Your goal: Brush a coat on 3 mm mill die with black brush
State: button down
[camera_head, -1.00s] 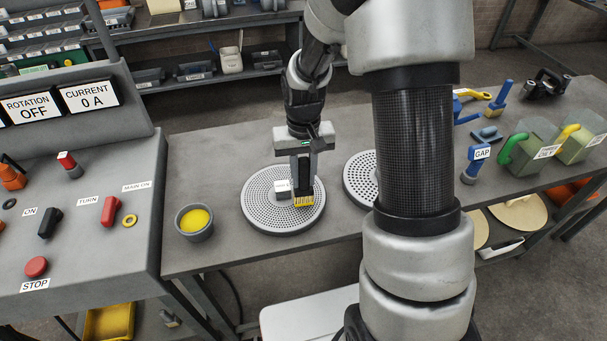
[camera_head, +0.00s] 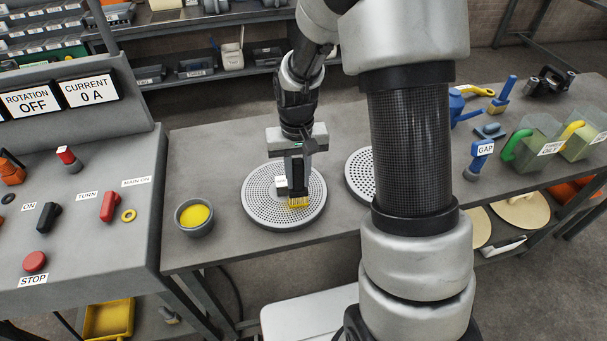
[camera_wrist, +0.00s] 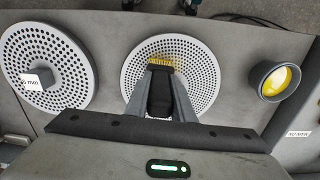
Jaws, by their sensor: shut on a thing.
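My gripper (camera_head: 296,165) is shut on the black brush (camera_wrist: 161,92) and points down over the left die (camera_head: 258,209). The brush's yellow-tinted bristles (camera_head: 299,203) are over the die's perforated face, at or close to the surface; I cannot tell if they touch. In the wrist view this die (camera_wrist: 204,73) is in the middle. A small white label (camera_head: 281,183) stands on it, partly hidden by the brush, its text unreadable. The other die (camera_head: 360,175) is partly behind my arm; in the wrist view it (camera_wrist: 72,57) bears a label ending in "mm", its number unclear.
A grey cup of yellow paste (camera_head: 194,216) stands left of the left die. The control panel (camera_head: 80,215) is further left. Blue tools, a GAP tag (camera_head: 486,149) and green bins (camera_head: 534,147) are at the right. Bare bench lies behind the left die.

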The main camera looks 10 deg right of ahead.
jog(key=s+a, duration=0.1)
jog(key=a, duration=0.7)
jog(key=shift+s+a+b, duration=0.2)
jog(key=shift+b, duration=0.15)
jog(key=shift+d, duration=0.1)
dwell(0.5)
jog(key=d, duration=1)
jog(key=shift+s, duration=0.35)
jog(key=shift+s, duration=0.1)
dwell(0.5)
jog(key=shift+s+a, duration=0.2)
jog(key=shift+s, duration=0.95)
jog(key=shift+a, duration=0.1)
jog(key=a, duration=0.9)
jog(key=shift+w+a+b, duration=0.35)
jog(key=shift+w+a, duration=0.05)
